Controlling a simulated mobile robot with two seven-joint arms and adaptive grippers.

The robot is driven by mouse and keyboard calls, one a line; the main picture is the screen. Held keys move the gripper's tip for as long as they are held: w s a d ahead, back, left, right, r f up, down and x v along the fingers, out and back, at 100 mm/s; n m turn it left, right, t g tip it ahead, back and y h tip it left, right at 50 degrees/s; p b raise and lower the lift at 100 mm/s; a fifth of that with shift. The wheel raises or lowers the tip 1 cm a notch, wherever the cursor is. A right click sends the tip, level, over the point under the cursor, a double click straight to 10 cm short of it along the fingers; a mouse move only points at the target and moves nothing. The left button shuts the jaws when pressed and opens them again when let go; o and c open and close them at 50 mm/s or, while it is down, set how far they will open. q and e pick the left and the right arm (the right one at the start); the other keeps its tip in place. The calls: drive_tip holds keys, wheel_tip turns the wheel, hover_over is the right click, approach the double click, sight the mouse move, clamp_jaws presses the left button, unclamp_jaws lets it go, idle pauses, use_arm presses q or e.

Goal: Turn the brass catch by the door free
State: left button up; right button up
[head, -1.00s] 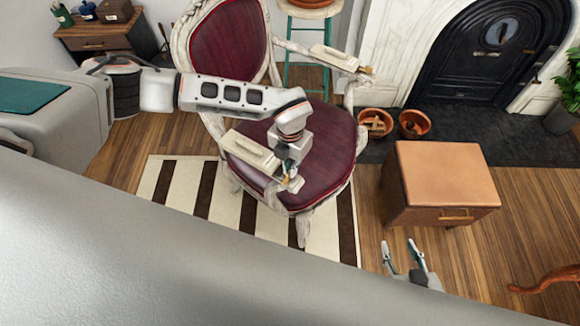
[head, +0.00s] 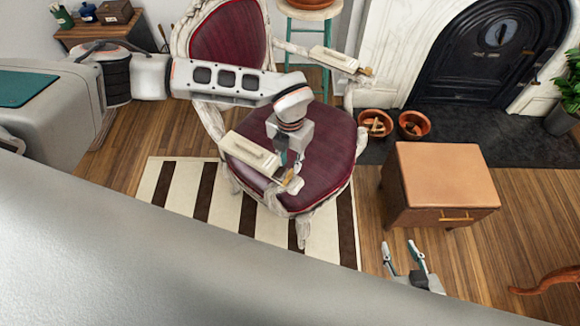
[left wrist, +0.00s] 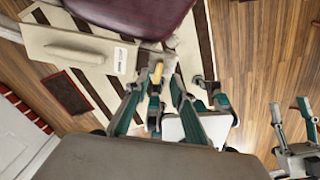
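A cream panel with a raised handle (head: 250,151) lies on the chair's near armrest; I take it for the door. A small brass catch (head: 289,178) sits at its right end. In the left wrist view the panel (left wrist: 75,48) is at upper left and the brass catch (left wrist: 157,72) stands just beyond the fingers. My left gripper (head: 291,163) is just above the catch, its fingers apart and empty; they also show in the left wrist view (left wrist: 156,92). Contact with the catch cannot be told. My right gripper (head: 405,248) is open and empty, low right of centre.
A similar panel (head: 335,58) with a brass piece lies on the far armrest. The chair's red seat (head: 318,150) is behind my left gripper. A wooden cabinet (head: 445,175) stands right, two terracotta pots (head: 413,124) behind it. Floor between chair and cabinet is clear.

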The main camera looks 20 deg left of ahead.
sight(290, 172)
use_arm(q)
wheel_tip(290, 172, up, 8)
drive_tip(key=shift+f, duration=0.15)
idle(0.6)
